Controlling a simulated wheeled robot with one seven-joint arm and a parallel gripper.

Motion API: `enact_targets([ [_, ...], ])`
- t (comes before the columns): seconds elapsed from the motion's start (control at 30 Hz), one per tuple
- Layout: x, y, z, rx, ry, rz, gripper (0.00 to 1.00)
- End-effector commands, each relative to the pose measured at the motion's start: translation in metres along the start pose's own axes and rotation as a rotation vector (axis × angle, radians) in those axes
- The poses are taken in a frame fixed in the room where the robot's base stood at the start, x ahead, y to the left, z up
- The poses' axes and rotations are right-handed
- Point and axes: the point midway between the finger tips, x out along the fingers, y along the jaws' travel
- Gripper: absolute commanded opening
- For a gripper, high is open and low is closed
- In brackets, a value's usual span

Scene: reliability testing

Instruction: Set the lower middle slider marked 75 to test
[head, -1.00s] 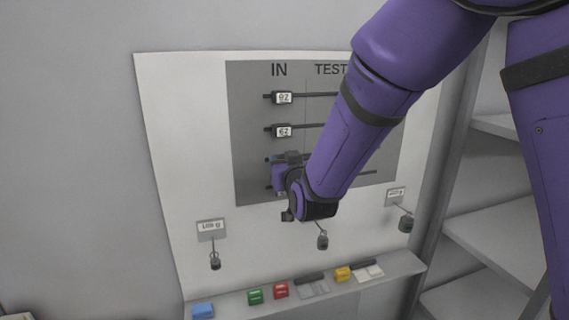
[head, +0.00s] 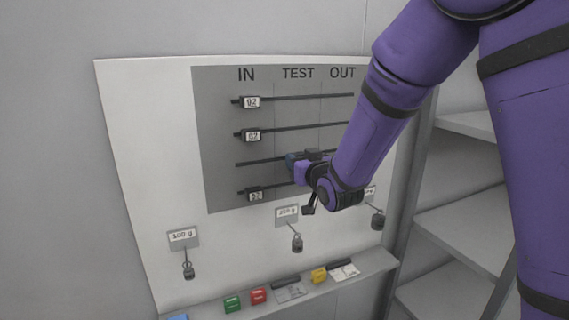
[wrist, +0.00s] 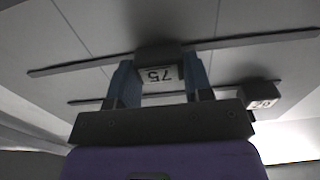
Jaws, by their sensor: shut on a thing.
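The slider marked 75 (wrist: 158,75) is on its rail between the two blue fingers of my gripper (wrist: 158,84) in the wrist view, where the picture is upside down. My gripper (head: 294,163) is shut on it at the third rail from the top in the head view. The gripper is under the TEST heading (head: 298,73) of the grey board (head: 222,180). The gripper hides the slider in the head view.
Three other sliders sit under IN: top (head: 251,102), second (head: 252,135) and bottom (head: 255,195). Labelled hanging weights (head: 188,270) are below the board. A ledge (head: 215,312) holds coloured blocks. Shelves (head: 460,225) stand to the right.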

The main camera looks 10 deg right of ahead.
Motion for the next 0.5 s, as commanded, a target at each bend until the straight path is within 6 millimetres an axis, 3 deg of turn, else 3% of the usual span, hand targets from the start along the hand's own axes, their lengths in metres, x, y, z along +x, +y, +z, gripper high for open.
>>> enact_targets([
  [0.13, -0.0002, 0.0095, -0.0002, 0.001, 0.0, 0.001, 0.04],
  [0.43, -0.0003, 0.0095, -0.0001, 0.0, 0.0, -0.001, 0.04],
  [0.47, -0.0003, 0.0094, -0.0001, 0.0, 0.0, -0.001, 0.48],
  [0.5, -0.0003, 0.0094, -0.0001, 0.0, 0.0, -0.001, 0.58],
])
